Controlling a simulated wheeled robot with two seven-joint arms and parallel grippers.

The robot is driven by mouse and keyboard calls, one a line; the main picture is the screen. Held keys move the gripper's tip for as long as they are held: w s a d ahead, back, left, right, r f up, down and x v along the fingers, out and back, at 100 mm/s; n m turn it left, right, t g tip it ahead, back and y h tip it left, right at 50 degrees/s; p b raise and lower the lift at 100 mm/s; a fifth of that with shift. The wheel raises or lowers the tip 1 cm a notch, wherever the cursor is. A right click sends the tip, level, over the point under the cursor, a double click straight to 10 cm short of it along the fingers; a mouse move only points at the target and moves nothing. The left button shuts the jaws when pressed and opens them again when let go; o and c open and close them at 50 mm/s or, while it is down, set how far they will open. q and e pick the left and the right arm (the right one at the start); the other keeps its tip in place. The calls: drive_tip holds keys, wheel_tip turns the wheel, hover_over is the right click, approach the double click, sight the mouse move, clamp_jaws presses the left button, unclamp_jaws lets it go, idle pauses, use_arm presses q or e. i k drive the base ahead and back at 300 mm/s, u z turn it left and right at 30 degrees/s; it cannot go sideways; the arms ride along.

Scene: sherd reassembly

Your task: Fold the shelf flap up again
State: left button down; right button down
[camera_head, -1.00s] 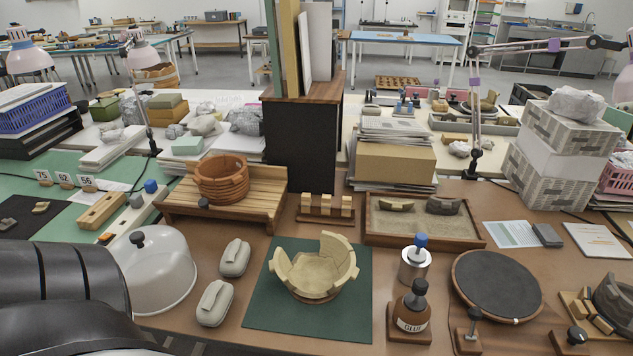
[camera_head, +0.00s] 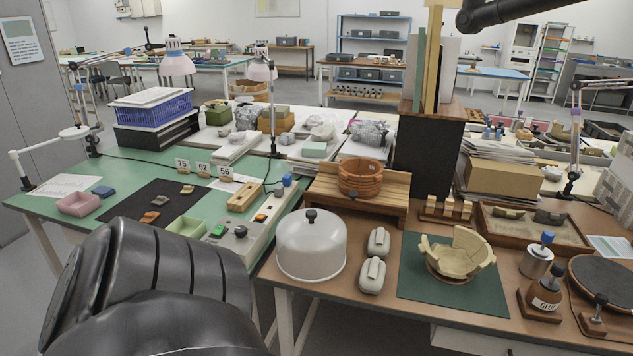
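I cannot pick out a shelf flap for certain. A slatted wooden shelf (camera_head: 393,203) stands at the back of the brown table, with a coiled terracotta pot (camera_head: 361,177) on it. Its slats slope down towards the front, and a small dark knob sits near its front edge. A dark cabinet with a wooden top (camera_head: 424,158) stands right behind it, with boards upright on top. Large black links of my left arm fill the lower left. A black arm part crosses the top right. Neither gripper's fingers show.
A clear dome (camera_head: 311,246), two grey cases (camera_head: 372,275) and a partly assembled pot (camera_head: 458,255) on a green mat (camera_head: 420,285) stand in front of the shelf. A glue bottle (camera_head: 545,295) is at right. A green table (camera_head: 130,178) with trays extends left.

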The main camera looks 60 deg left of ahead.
sight(352, 203)
drive_tip(key=u, duration=1.05)
drive_tip(key=i, duration=0.35)
drive_tip(key=u, duration=0.05)
